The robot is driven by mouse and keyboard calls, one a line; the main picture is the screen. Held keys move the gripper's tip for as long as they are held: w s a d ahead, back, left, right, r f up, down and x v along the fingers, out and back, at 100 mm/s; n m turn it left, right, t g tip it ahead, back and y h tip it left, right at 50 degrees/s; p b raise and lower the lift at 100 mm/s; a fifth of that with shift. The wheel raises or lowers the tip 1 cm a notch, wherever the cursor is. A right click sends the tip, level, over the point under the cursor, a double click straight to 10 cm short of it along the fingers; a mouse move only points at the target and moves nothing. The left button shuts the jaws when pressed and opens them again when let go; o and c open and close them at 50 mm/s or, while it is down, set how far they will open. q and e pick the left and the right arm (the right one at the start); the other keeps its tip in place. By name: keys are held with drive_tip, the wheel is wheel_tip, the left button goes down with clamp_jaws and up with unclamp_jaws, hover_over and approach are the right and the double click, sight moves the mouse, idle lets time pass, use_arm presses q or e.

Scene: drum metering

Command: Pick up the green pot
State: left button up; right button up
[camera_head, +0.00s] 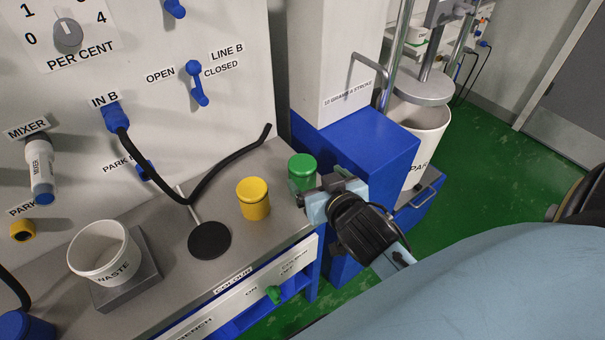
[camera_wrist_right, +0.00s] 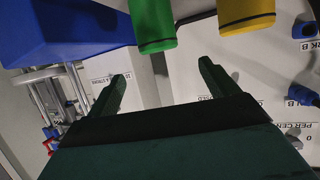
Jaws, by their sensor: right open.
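The green pot (camera_head: 302,168) stands upright near the right end of the grey bench, right of the yellow pot (camera_head: 253,198). My right gripper (camera_head: 322,190) is close to its right and front side in the head view and partly hides its lower part. In the right wrist view the fingers (camera_wrist_right: 165,78) are spread with nothing between them. The green pot (camera_wrist_right: 153,24) is ahead of them at the top edge, partly cut off, and looks apart from the fingers. My left gripper is not in view.
The yellow pot (camera_wrist_right: 246,14) is beside the green one. A white WASTE tub (camera_head: 103,253) sits on a grey block at the left. A black hose (camera_head: 216,172) arches over the bench. A blue cabinet (camera_head: 365,150) stands just behind and right of my gripper.

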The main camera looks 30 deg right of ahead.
sight(300, 163)
drive_tip(key=x, duration=0.6)
drive_tip(key=shift+w+f+b, duration=0.1)
drive_tip(key=shift+f+b, duration=0.1)
drive_tip(key=shift+b, duration=0.2)
drive_tip(key=shift+w+d+f, duration=0.15)
drive_tip(key=shift+w+f, duration=0.05)
drive_tip(key=shift+w, duration=0.25)
drive_tip(key=x, duration=0.2)
drive_tip(key=b+x, duration=0.1)
drive_tip(key=x, duration=0.1)
drive_tip(key=shift+w+d+f, duration=0.1)
drive_tip(key=shift+w+f, duration=0.15)
drive_tip(key=shift+f, duration=0.25)
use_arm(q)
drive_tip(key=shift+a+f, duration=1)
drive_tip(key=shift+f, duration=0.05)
use_arm(e)
drive_tip(key=shift+c, duration=0.4)
drive_tip(key=c, duration=1.1)
